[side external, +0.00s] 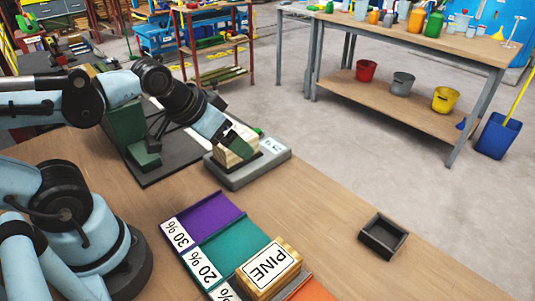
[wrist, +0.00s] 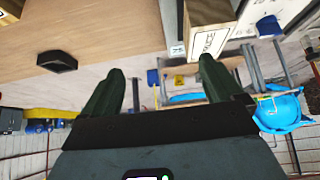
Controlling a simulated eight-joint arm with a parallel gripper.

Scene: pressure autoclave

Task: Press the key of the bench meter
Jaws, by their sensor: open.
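The bench meter (side external: 250,173) is a low grey box on the table in the side view, with a pale display panel (side external: 272,146) at its right end. A pale wood block (side external: 228,158) sits on the meter. My gripper (side external: 242,143) is over the meter at the block, partly hiding it; contact cannot be told. In the wrist view my gripper (wrist: 160,66) has its two dark green fingers apart, with nothing between them. A labelled block (wrist: 208,42) shows beyond the right finger.
A block marked PINE (side external: 268,271) stands on coloured lanes with percent labels, the purple lane (side external: 205,218) among them. A small black tray (side external: 383,236) lies to the right, and also shows in the wrist view (wrist: 57,62). The table between is clear.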

